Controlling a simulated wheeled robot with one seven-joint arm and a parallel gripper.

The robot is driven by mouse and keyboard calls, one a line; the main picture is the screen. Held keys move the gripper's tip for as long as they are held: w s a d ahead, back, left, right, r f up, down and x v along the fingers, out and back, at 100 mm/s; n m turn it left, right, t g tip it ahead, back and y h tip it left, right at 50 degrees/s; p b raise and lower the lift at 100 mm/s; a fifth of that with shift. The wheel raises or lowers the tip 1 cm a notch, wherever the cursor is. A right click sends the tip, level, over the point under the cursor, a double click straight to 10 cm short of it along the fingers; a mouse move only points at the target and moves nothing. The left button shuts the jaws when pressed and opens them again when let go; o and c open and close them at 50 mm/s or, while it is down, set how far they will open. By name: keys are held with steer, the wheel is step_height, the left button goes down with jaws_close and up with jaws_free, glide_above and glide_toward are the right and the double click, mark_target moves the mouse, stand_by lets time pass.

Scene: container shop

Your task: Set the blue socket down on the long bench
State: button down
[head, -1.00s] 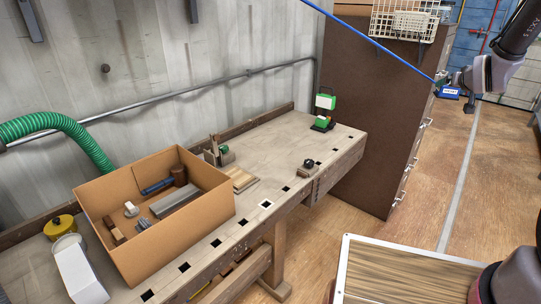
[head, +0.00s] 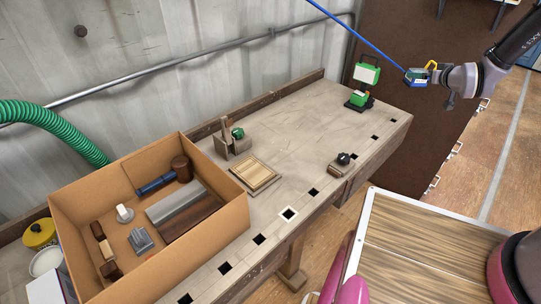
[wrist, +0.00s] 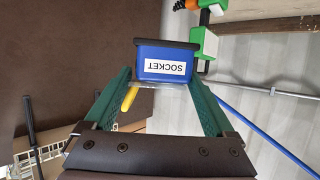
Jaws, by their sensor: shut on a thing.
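The blue socket (wrist: 166,62) is a small blue block with a white SOCKET label, held between the green fingers of my gripper (wrist: 165,88) in the wrist view. In the head view my gripper (head: 428,76) is at the upper right, with the blue socket (head: 414,78) at its tip, above floor level and beyond the bench's far right end. A blue cable runs from the socket up to the left. The long bench (head: 300,130) runs along the wall with a pale wooden top and dark square holes along its front edge.
A cardboard box (head: 235,220) of parts fills the bench's near left. A green work lamp (head: 362,88) stands at the far right end. A wooden block with a green knob (head: 237,135), a small slatted board (head: 255,174) and a black-knobbed block (head: 342,160) lie between. The bench middle is clear.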

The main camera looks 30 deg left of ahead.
steer(key=s+a+f+n+g+y, duration=0.1)
steer(key=s+a+f+n+y, duration=0.2)
steer(key=a, duration=0.4)
steer(key=s+a+f+n+g+y, duration=0.1)
steer(key=s+a+f+g, duration=0.15)
steer(key=a+f, duration=0.35)
steer(key=shift+t, duration=0.45)
steer(key=shift+a+f, duration=0.2)
steer(key=shift+f, duration=1.35)
steer(key=shift+a+f, duration=0.2)
steer(key=shift+f, duration=1.35)
steer(key=shift+a+f, duration=0.2)
steer(key=shift+f, duration=1.35)
steer(key=shift+f, duration=0.1)
jaws_free()
steer(key=shift+s+d+f+h, duration=0.1)
steer(key=shift+h, duration=0.3)
steer(key=v, duration=1.2)
